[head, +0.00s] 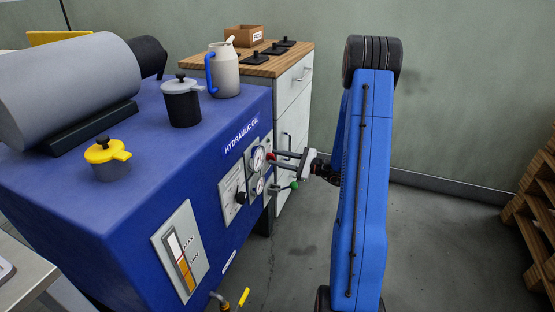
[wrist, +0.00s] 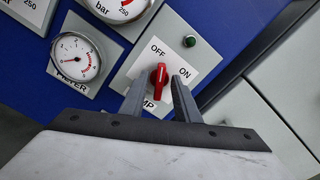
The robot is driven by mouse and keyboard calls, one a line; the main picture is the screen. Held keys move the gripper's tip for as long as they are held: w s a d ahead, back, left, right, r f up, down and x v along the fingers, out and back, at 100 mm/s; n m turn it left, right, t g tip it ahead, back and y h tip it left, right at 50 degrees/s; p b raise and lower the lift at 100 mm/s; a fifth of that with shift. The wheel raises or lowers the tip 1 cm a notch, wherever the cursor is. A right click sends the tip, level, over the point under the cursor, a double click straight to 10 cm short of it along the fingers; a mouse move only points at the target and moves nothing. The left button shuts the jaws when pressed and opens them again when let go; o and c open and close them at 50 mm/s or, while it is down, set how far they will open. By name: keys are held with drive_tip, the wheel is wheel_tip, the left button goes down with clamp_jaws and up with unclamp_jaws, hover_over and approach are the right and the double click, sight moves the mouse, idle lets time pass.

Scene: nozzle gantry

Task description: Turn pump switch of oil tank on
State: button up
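The blue oil tank (head: 110,210), labelled hydraulic oil, fills the left of the head view. Its pump switch (wrist: 159,75) is a red knob on a light plate (wrist: 178,50) marked OFF and ON in the wrist view. The knob stands between the two marks, its top nearer the OFF side as far as I can tell. My gripper (wrist: 158,95) is open, with one finger on each side of the knob and gaps visible. In the head view my gripper (head: 290,160) is at the tank's front panel and partly covers the switch area.
Pressure gauges (wrist: 77,58) sit left of the switch, and a dark green lamp (wrist: 190,41) sits above it. A green-ended handle (head: 293,185) sticks out below my gripper. A cabinet (head: 292,85) stands behind the tank; a pallet stack (head: 535,205) is at right.

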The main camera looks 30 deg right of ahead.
drive_tip(key=shift+w+a, duration=0.15)
clamp_jaws()
drive_tip(key=shift+m, duration=0.3)
drive_tip(key=m, duration=1.1)
drive_tip(key=shift+w+d, duration=0.15)
drive_tip(key=shift+d, duration=0.1)
drive_tip(key=shift+m, duration=0.3)
idle(0.3)
unclamp_jaws()
